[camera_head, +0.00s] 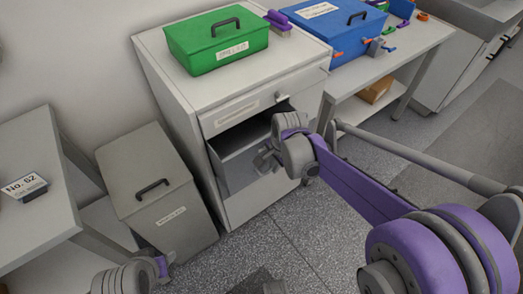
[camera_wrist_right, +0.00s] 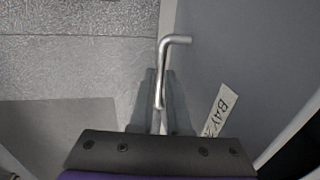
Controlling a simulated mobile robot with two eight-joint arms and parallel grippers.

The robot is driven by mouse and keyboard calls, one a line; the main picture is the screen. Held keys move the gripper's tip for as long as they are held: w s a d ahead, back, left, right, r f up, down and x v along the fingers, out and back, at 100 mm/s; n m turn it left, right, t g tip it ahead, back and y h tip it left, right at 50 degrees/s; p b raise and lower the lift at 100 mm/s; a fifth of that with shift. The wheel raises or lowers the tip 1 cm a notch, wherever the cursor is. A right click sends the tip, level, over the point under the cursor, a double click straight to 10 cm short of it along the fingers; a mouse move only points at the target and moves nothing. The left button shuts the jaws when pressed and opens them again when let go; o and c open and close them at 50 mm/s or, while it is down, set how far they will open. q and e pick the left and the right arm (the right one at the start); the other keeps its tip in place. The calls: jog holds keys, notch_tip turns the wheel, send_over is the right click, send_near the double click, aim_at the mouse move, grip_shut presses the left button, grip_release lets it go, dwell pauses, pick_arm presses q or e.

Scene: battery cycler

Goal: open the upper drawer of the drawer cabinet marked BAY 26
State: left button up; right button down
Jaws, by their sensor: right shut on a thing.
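The white drawer cabinet (camera_head: 165,75) stands against the wall in the head view. A dark gap shows below its labelled top strip (camera_head: 243,110), and a grey drawer (camera_head: 228,150) stands out from it, partly open. My right gripper (camera_head: 262,160) is at the drawer's front and covers part of it. In the right wrist view, my right gripper (camera_wrist_right: 161,85) is shut on a bent metal bar handle (camera_wrist_right: 176,40). A tag reading BAY (camera_wrist_right: 221,108) is beside it, its number cut off. My left gripper (camera_head: 163,264) is at the lower left, its jaws unclear.
A green case (camera_head: 215,45) and a blue case (camera_head: 335,30) sit up on the furniture. A grey lidded bin (camera_head: 155,190) stands left of the cabinet, by a table (camera_head: 30,225) with a No. 62 sign (camera_head: 22,188). Speckled floor (camera_head: 310,235) is open in front.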

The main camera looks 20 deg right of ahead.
jog(key=s+d+p, duration=0.1)
jog(key=s+d, duration=0.2)
jog(key=s, duration=0.5)
jog(key=s+d+p, duration=0.1)
jog(key=s+d, duration=0.2)
jog(key=s, duration=0.5)
jog(key=shift+s, duration=0.15)
jog(key=c, duration=0.9)
grip_release()
jog(key=shift+r, duration=0.1)
jog(key=r+p, duration=0.1)
jog(key=r, duration=0.2)
jog(key=s+r+p, duration=0.1)
jog(key=r, duration=0.3)
jog(key=s+r+p, duration=0.1)
jog(key=r, duration=0.2)
jog(key=shift+d+r, duration=0.25)
jog(key=shift+d, duration=0.1)
